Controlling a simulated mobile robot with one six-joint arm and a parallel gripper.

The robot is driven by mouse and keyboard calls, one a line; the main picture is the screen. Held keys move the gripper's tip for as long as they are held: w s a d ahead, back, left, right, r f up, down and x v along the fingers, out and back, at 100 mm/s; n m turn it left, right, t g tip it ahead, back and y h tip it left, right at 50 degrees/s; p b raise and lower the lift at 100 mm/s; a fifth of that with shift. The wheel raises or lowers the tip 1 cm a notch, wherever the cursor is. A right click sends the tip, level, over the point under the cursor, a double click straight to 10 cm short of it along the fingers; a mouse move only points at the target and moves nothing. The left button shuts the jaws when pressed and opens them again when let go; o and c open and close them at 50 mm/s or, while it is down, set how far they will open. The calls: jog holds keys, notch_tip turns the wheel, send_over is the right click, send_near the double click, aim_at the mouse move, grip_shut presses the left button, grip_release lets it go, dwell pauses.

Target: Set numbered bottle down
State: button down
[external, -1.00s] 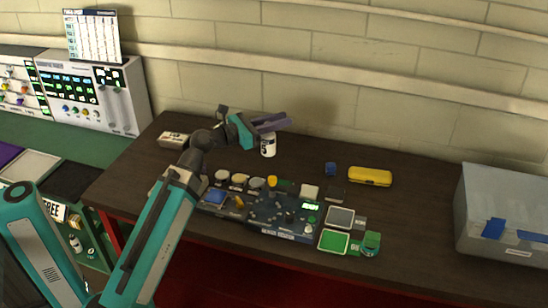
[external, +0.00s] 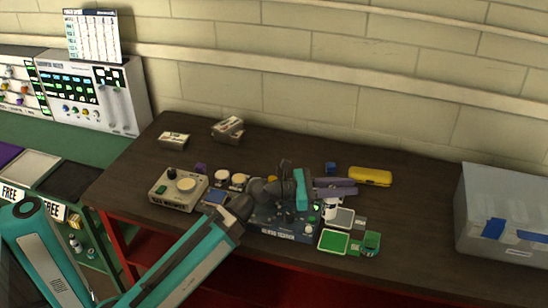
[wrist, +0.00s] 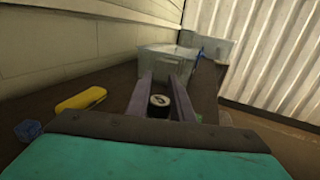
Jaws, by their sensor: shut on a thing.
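My gripper (external: 338,187) is shut on the numbered bottle (external: 331,211), a small white bottle with a dark mark, partly hidden under the purple fingers in the external view. In the wrist view the bottle's round top (wrist: 159,100) shows between the two fingers, with a dark mark on it. The bottle is at the left edge of the grey square pad (external: 345,219), beside the dark control board (external: 268,228). I cannot tell whether its base touches anything. A green square pad (external: 333,241) lies just in front.
A yellow case (external: 370,176) and a small blue object (external: 330,168) lie behind the gripper. A green-topped item (external: 371,243) stands right of the green pad. A grey bin (external: 507,215) stands at the right. The bench between case and bin is clear.

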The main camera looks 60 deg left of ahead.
jog(key=shift+m+h, duration=0.3)
jog(key=shift+h, duration=0.1)
jog(key=d, duration=0.2)
jog(key=d+f, duration=0.1)
jog(key=d, duration=0.1)
jog(key=shift+w+d, duration=0.1)
jog(key=shift+w, duration=0.05)
jog(key=shift+w+r+p, duration=0.1)
jog(key=shift+r+p, duration=0.1)
jog(key=shift+p, duration=0.25)
jog(key=w+p, duration=0.1)
jog(key=p, duration=0.2)
jog(key=w+p, duration=0.1)
jog(key=p, duration=0.7)
jog(key=shift+w+f, duration=0.15)
jog(key=shift+w, duration=0.05)
jog(key=w+f, duration=0.1)
jog(key=w, duration=1.1)
jog(key=shift+w+f+p, duration=0.25)
jog(key=shift+p, duration=0.2)
